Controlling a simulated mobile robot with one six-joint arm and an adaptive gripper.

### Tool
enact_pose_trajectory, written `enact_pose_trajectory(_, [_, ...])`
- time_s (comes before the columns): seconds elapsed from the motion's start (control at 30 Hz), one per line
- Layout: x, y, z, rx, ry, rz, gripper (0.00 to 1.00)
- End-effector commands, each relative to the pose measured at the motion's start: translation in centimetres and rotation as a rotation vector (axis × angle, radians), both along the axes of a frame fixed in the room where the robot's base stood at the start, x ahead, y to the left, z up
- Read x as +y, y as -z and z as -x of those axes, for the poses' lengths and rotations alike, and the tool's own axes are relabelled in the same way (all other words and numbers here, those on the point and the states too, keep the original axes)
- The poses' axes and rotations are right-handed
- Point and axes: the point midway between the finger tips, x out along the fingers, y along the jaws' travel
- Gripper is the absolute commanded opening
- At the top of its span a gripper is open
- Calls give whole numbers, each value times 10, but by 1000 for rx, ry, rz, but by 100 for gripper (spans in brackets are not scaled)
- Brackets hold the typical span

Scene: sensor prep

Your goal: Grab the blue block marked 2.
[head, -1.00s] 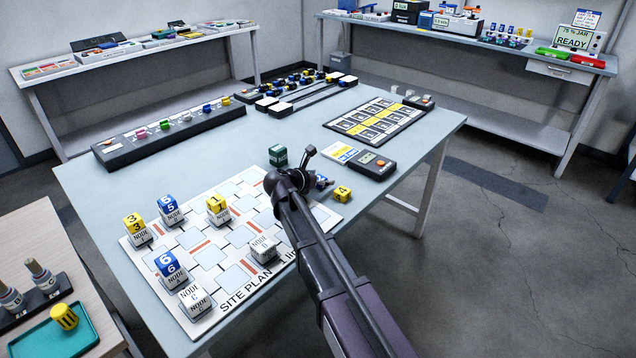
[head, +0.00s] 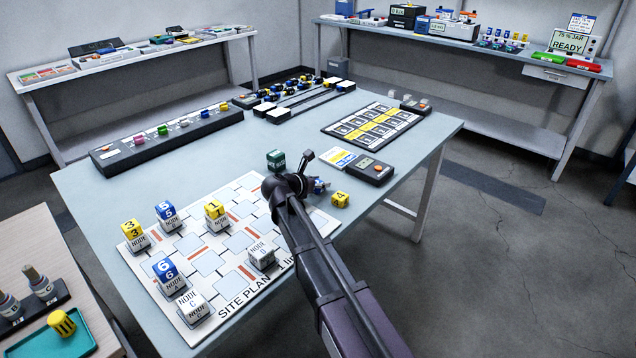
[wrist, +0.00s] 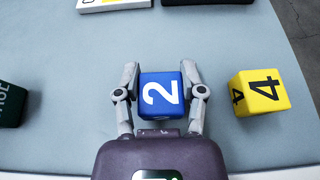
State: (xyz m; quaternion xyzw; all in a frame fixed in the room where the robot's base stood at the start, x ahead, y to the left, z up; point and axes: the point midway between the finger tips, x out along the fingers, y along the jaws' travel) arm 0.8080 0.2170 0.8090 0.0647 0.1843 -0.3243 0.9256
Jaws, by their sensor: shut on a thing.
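The blue block marked 2 (wrist: 161,92) sits between my gripper's two fingers in the wrist view, with its white 2 facing the camera. My gripper (wrist: 160,78) is shut on it, one finger against each side. In the head view my arm mostly hides the block, and only a small blue part (head: 320,184) shows beside my gripper (head: 308,187). I cannot tell whether the block touches the table. The yellow block marked 4 (wrist: 260,91) lies just right of my gripper and also shows in the head view (head: 340,199).
A dark green block (head: 276,160) stands left of my gripper. The site plan board (head: 208,262) holds several numbered blocks on white nodes. A black device (head: 369,171) and a black-framed panel (head: 372,126) lie behind. The table's middle (head: 215,155) is bare.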

Motion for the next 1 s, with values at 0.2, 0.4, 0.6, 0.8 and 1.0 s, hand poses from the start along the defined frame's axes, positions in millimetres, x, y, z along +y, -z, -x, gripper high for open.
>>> enact_pose_trajectory(0.2, [0, -14, 0, 0, 0, 0, 16])
enact_pose_trajectory(0.4, [0, -31, 0, -1, 0, 1, 16])
enact_pose_trajectory(0.6, [1, -37, 35, 0, -2, 0, 16])
enact_pose_trajectory(0.8, [7, -41, 82, 0, -4, 1, 16])
enact_pose_trajectory(1.0, [12, -45, 121, -1, -3, 0, 16])
